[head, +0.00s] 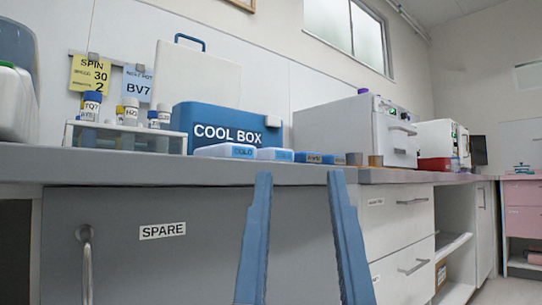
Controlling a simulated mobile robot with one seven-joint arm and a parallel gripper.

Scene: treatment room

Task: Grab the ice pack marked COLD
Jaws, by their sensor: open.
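Low blue-and-white packs lie in a row on the counter before the blue COOL BOX (225,128). The left pack (225,151) has a front marking that seems to read COLD, though it is small and blurred. A second light blue pack (275,154) sits just to its right, its marking too small to read. A darker blue block (308,158) with a label follows further right. My gripper (300,175) shows as two blue fingers, apart and empty, at the counter's front edge. They are in front of and below the packs, touching none that I can see.
A rack of labelled vials (125,136) stands left on the counter (180,171). A large white panel with a blue handle (200,72) is behind the cool box. A white machine (345,130) stands to the right. A SPARE cabinet front (130,260) lies below the edge.

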